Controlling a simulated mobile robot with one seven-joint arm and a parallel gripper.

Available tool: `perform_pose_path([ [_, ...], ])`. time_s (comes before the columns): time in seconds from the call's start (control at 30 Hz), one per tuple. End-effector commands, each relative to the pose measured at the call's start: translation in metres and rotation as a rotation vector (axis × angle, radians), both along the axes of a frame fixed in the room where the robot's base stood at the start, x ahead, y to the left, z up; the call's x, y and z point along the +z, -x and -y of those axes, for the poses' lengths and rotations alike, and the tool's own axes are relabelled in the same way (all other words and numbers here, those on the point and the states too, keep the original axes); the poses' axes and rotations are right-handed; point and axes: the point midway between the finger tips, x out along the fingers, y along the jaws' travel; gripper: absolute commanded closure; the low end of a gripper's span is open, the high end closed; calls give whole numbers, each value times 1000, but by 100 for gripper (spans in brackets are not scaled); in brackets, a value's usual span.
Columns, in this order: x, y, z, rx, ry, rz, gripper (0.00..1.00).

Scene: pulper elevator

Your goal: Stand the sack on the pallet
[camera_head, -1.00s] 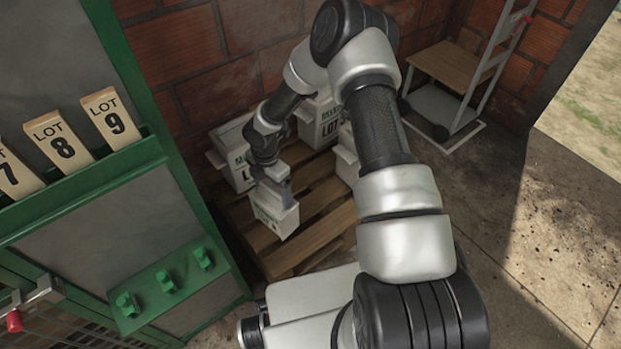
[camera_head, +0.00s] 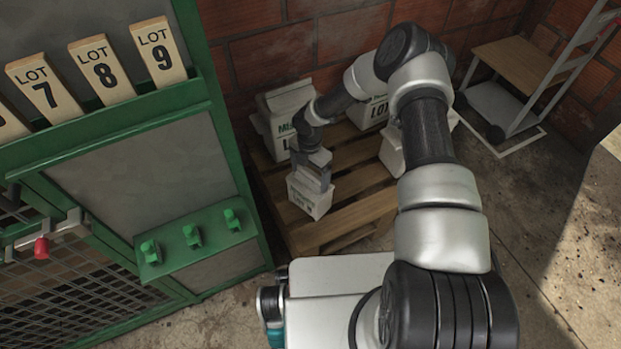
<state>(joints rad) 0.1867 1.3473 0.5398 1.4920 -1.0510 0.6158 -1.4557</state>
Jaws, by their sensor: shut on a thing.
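A small white sack (camera_head: 309,199) with dark print is held in my gripper (camera_head: 314,175), which is shut on its top. The sack looks upright, over the front left part of the wooden pallet (camera_head: 352,205). I cannot tell whether its base touches the slats. Other white printed sacks stand on the pallet: one at the back left (camera_head: 279,122), one at the back (camera_head: 368,112) and one at the right (camera_head: 392,155), the latter two partly hidden by my arm.
A green frame with lot tags (camera_head: 104,72) and green knobs (camera_head: 192,236) stands at the left, close to the pallet. A brick wall (camera_head: 262,55) is behind. A hand truck (camera_head: 515,95) stands at the back right. The floor at right is clear.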

Motion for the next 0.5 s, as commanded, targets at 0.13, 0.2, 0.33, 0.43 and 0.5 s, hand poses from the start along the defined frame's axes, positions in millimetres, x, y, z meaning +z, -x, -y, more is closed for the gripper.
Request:
perform_pose_path([
  [0.13, -16, -1, -1, 0, -1, 2, 77],
  [0.2, -16, -1, 0, 0, -1, 2, 77],
  [0.33, -15, -1, 0, -1, -1, 2, 77],
  [0.43, -18, -1, 0, 0, -1, 2, 77],
  [0.5, -20, 0, 0, 0, 0, 0, 12],
])
